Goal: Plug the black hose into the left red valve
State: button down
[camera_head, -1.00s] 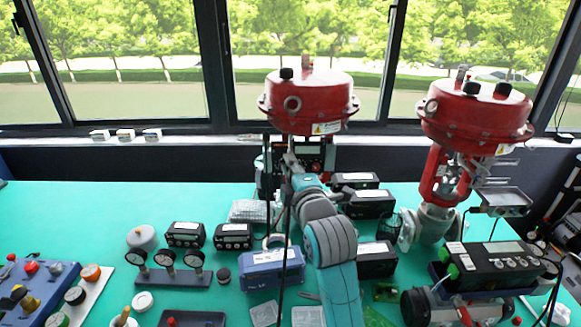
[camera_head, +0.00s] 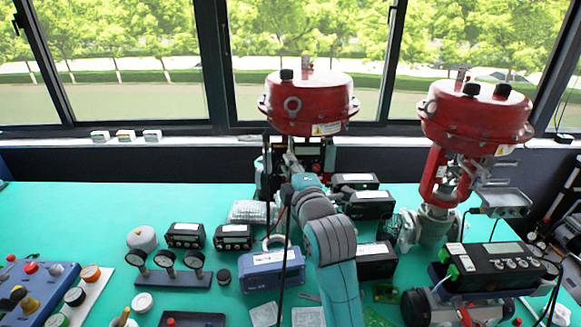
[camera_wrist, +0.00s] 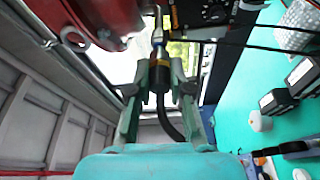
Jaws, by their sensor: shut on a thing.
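The left red valve (camera_head: 308,103) stands at the back of the table, its round red head above my arm. Part of its red body (camera_wrist: 75,22) shows at upper left in the wrist view. My gripper (camera_wrist: 160,72) is shut on the dark end of the black hose (camera_wrist: 170,122), with one finger on each side. The hose curves down between the fingers. A silver fitting (camera_wrist: 158,38) lies in line just beyond the held end; I cannot tell whether they are joined. In the head view the hose (camera_head: 284,245) hangs by my wrist, and the fingertips are hard to make out.
A second red valve (camera_head: 476,118) stands at the right. Black instrument boxes (camera_head: 375,262) are close to the right of my arm, and a blue-grey box (camera_head: 272,272) is at its left. A gauge block (camera_head: 168,277) stands farther left. The back left of the table is clear.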

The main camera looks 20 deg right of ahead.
jog(key=shift+w+d, duration=0.15)
jog(key=shift+w, duration=0.35)
dwell(0.3)
jog(key=c, duration=1)
grip_release()
jog(key=s, duration=1.2)
jog(key=s+f+m+g, duration=0.1)
jog(key=s+f+m, duration=0.3)
jog(key=s+f, duration=0.55)
jog(key=s+f+m+g, duration=0.1)
jog(key=s+f+m, duration=0.2)
jog(key=s+f, duration=0.65)
jog(key=s+f+m, duration=0.2)
jog(key=s+m, duration=0.1)
jog(key=s, duration=0.5)
jog(key=s+f+m+g, duration=0.1)
jog(key=s+f+m, duration=0.2)
jog(key=s, duration=0.5)
jog(key=s+f+m, duration=0.3)
jog(key=s, duration=0.5)
jog(key=shift+s+a+f+g, duration=0.1)
jog(key=shift+a+g, duration=0.15)
jog(key=shift+g, duration=0.05)
